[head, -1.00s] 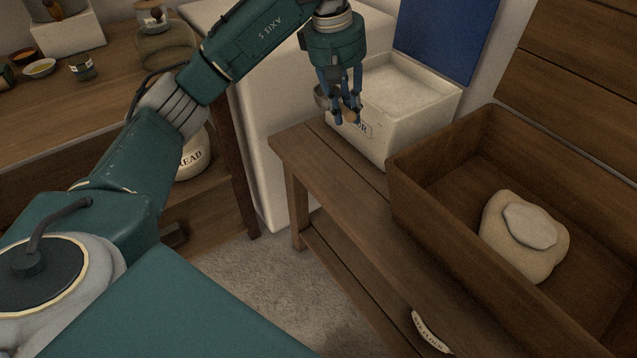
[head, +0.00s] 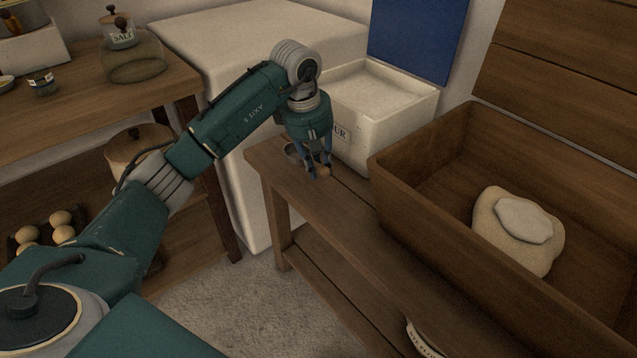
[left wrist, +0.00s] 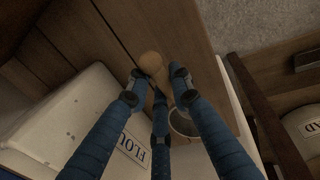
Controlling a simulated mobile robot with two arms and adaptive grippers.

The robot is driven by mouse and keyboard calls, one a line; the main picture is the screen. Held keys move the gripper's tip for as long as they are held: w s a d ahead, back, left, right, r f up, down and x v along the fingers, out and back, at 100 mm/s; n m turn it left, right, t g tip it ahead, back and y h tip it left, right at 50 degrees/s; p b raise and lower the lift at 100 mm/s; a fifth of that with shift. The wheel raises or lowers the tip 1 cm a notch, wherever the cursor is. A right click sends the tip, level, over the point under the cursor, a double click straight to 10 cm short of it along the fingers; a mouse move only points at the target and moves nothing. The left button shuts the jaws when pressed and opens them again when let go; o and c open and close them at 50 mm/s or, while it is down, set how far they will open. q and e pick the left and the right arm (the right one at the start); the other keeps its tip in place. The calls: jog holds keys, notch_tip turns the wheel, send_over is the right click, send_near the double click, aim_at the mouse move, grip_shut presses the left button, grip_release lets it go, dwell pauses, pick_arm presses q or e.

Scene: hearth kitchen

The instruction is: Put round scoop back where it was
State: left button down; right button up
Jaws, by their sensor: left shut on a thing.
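The round scoop has a grey metal cup (head: 291,150) and a light wooden handle (head: 323,172). My left gripper (head: 316,170) points down and is shut on the scoop, low over the far left end of the wooden bench (head: 283,178). In the left wrist view the fingers (left wrist: 160,90) close around the scoop, with the handle (left wrist: 152,63) beyond them and the cup (left wrist: 184,123) beside them. I cannot tell whether the scoop touches the bench top. My right gripper is not in view.
A white flour bin (head: 384,112) with a raised blue lid (head: 418,38) stands just right of the gripper. A wooden trough (head: 400,205) with a lump of dough (head: 512,250) sits on the bench's right. A side table (head: 75,105) with jars is at left.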

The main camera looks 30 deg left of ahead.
pick_arm(q)
jog(key=x, duration=0.3)
jog(key=s+b+x, duration=0.1)
jog(key=x, duration=0.1)
jog(key=shift+a+f, duration=0.1)
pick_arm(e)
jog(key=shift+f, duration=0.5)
pick_arm(q)
jog(key=c, duration=1.6)
grip_release()
jog(key=shift+o, duration=0.2)
jog(key=p+v, duration=0.2)
jog(key=v, duration=0.7)
jog(key=shift+r, duration=0.25)
jog(key=shift+v, duration=1)
jog(key=shift+s+r, duration=0.1)
jog(key=shift+r, duration=0.25)
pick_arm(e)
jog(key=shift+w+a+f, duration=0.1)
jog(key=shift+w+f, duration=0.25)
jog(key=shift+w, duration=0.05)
